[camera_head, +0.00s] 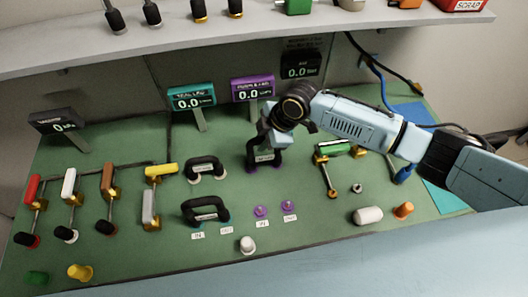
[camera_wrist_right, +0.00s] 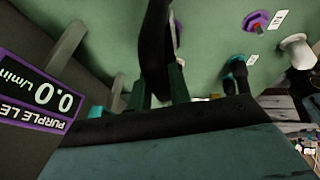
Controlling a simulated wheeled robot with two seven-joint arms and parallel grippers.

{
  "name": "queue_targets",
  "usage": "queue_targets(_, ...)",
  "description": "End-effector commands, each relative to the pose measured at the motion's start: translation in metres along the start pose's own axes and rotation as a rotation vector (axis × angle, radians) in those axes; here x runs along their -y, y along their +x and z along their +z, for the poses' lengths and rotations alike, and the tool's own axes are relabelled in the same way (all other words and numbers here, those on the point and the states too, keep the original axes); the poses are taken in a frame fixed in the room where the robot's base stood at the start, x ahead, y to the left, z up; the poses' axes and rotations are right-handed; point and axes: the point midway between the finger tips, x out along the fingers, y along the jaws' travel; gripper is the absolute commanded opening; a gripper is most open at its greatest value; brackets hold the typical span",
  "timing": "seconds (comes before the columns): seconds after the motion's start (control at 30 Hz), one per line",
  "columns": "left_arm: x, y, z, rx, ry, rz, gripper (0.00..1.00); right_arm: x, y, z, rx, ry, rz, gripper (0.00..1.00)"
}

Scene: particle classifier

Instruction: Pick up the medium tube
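A black arched tube (camera_head: 264,157) with a white label stands upright at the purple fittings, in the centre of the green panel. My right gripper (camera_head: 268,138) is at the top of this tube. In the right wrist view the black tube (camera_wrist_right: 157,45) runs between the two close-set fingers of the gripper (camera_wrist_right: 160,88), which look shut on it. Other black arched tubes stand to the left: one at the back (camera_head: 205,168) and one in front (camera_head: 206,209). The labels are too small to tell sizes. My left gripper is not in view.
A purple display (camera_head: 253,88) and a teal display (camera_head: 191,97) stand behind the tubes. Valves with coloured handles (camera_head: 72,185) stand at the left. A white knob (camera_head: 247,245), a white cylinder (camera_head: 368,215) and an orange plug (camera_head: 403,211) are in front. A shelf (camera_head: 200,40) overhangs the back.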

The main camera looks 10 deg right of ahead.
Motion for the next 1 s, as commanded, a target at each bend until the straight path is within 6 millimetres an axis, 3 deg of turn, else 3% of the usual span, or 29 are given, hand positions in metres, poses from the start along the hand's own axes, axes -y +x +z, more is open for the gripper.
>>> queue_targets(0.47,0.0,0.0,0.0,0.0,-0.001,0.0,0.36,-0.001,-0.003,-0.001,-0.001,-0.001,0.002,0.0)
queue_targets(1.0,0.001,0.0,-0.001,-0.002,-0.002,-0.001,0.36,-0.019,-0.083,-0.034,-0.001,-0.002,0.003,0.0)
